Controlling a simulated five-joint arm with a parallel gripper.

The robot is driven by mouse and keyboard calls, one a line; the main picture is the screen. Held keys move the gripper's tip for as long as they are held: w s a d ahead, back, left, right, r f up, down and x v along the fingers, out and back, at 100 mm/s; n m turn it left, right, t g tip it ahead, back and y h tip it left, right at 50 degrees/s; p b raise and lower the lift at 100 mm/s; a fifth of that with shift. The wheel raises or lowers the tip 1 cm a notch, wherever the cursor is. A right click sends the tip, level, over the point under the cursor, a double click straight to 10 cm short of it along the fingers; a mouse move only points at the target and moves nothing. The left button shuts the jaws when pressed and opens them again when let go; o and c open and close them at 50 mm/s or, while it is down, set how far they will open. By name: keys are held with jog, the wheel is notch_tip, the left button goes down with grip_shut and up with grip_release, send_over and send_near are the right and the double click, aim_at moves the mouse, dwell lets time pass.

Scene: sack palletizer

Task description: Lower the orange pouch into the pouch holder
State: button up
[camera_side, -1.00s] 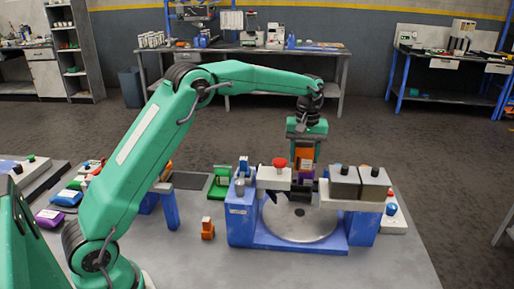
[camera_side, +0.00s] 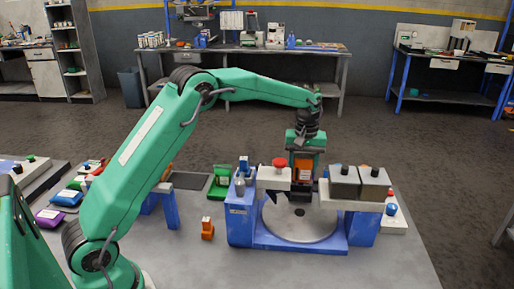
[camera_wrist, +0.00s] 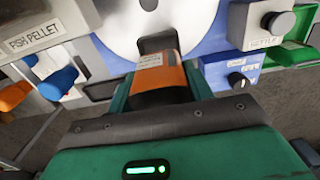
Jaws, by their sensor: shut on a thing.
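My gripper (camera_side: 303,158) hangs pointing down at the back of the blue machine and is shut on the orange pouch (camera_side: 303,168). In the wrist view the pouch (camera_wrist: 172,72) sticks out from between the jaws, with a white label on its face. Its far end is close to a dark slotted piece (camera_wrist: 157,42) at the edge of the round metal disc (camera_wrist: 120,25). This piece may be the pouch holder; in the side view a dark part (camera_side: 299,188) shows just below the pouch. I cannot tell whether the pouch is inside it.
The blue machine base (camera_side: 300,247) carries the disc (camera_side: 300,225). A box with a red knob (camera_side: 273,178) stands left of the pouch, and two grey boxes (camera_side: 358,182) stand right. A green stand (camera_side: 221,182) and a small orange item (camera_side: 207,229) are further left.

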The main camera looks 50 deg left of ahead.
aim_at(302, 182)
jog(key=shift+f, duration=1)
jog(key=shift+f, duration=2.2)
dwell(2.6)
jog(key=o, duration=1.1)
jog(key=shift+r, duration=0.1)
jog(key=shift+r, duration=3.9)
